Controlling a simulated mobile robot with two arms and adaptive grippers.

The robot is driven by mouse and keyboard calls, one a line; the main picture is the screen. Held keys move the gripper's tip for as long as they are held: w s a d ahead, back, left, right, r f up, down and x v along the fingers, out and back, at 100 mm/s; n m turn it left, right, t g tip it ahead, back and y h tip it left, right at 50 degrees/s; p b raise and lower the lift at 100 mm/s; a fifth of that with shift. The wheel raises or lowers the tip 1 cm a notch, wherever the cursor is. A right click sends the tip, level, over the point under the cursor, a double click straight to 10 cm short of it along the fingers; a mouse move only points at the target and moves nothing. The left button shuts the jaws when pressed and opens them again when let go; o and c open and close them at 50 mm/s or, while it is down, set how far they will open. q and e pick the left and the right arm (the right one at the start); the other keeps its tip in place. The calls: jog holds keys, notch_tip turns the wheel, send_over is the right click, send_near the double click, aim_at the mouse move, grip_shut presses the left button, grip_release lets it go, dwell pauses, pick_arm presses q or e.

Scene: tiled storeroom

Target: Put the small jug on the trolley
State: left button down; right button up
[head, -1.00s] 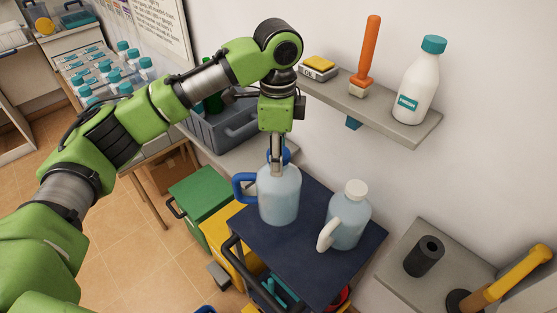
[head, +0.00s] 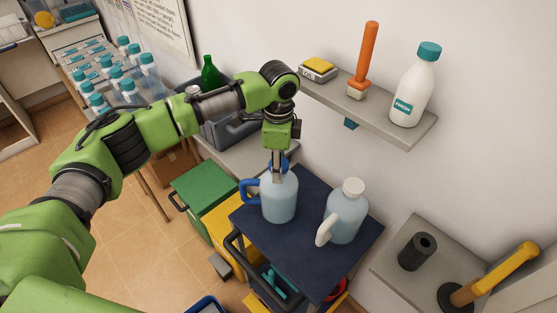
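A translucent jug with a blue handle and blue cap (head: 279,199) stands upright at the far left part of the trolley's dark blue top (head: 268,240). A second jug with a white handle and white cap (head: 346,219) stands to its right on the same top. The two look close in size. My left gripper (head: 277,178) points down at the blue-capped jug's neck, its fingers overlapping the cap; whether they grip it I cannot tell. My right gripper is not in view.
A wall shelf (head: 410,133) with a white bottle (head: 415,85), an orange-handled brush (head: 366,62) and a sponge (head: 319,66) overhangs at the upper right. A grey ledge (head: 395,270) stands right of the trolley. Green (head: 205,188) and yellow bins stand left.

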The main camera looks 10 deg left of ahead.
pick_arm(q)
jog(key=shift+d+r, duration=0.1)
jog(key=shift+r, duration=0.1)
jog(key=c, duration=1.6)
grip_release()
jog(key=shift+f, duration=0.25)
jog(key=shift+o, duration=0.8)
jog(key=shift+s+r, duration=0.1)
jog(key=shift+s, duration=0.05)
jog(key=shift+r, duration=0.1)
jog(key=shift+r, duration=0.35)
notch_tip(320, 180, up, 10)
jog(key=b, duration=0.3)
jog(key=shift+f, duration=0.2)
jog(key=shift+r, duration=0.85)
